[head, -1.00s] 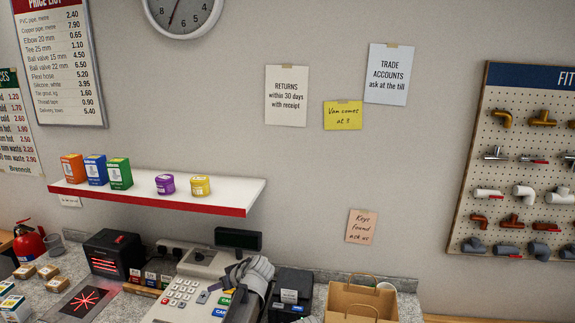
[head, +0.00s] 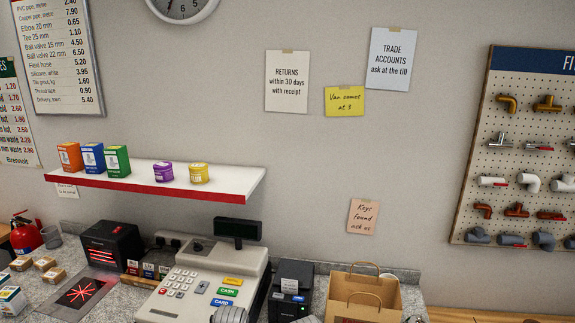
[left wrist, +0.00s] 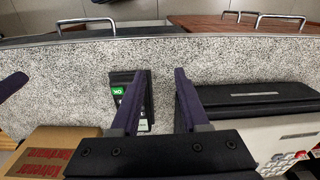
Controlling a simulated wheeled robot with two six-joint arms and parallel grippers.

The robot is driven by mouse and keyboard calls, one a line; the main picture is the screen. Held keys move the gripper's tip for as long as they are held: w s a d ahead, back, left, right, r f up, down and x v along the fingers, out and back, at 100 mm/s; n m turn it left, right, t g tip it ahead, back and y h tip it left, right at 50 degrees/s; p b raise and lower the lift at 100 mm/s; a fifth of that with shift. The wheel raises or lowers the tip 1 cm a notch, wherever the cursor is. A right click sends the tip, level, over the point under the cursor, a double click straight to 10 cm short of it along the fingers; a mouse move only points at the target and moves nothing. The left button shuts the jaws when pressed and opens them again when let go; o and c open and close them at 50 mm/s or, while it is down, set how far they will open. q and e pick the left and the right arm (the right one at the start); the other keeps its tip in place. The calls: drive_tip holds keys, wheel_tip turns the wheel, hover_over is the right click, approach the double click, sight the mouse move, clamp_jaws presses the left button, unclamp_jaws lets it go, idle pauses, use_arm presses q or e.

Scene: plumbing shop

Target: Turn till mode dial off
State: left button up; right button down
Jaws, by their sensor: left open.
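The till (head: 190,290) is a cream cash register on the counter in the head view, with a keypad and a dark customer display on a pole. A small dark round feature (head: 197,246) on its upper left may be the mode dial; its setting is too small to read. In the left wrist view part of the till (left wrist: 262,125) shows at the right. My left gripper (left wrist: 160,78) is open and empty there, its dark purple fingers above the counter. A grey piece of my arm shows at the head view's bottom edge, before the till. My right gripper is not seen.
A black card terminal (left wrist: 131,98) lies by the left finger. A brown box (left wrist: 50,152) is at the lower left. In the head view, a black printer (head: 291,290) and paper bag (head: 362,297) stand right of the till, a black scanner box (head: 112,245) left. A shelf (head: 150,178) hangs above.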

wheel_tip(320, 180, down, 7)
drive_tip(key=b, duration=0.5)
drive_tip(key=shift+b, duration=0.35)
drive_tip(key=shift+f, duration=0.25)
use_arm(q)
drive_tip(key=s+d+f+m, duration=0.2)
drive_tip(key=s+d+f, duration=0.2)
drive_tip(key=d+f, duration=0.2)
drive_tip(key=shift+d+f+y, duration=0.2)
drive_tip(key=shift+f+y, duration=0.2)
drive_tip(key=shift+f, duration=0.3)
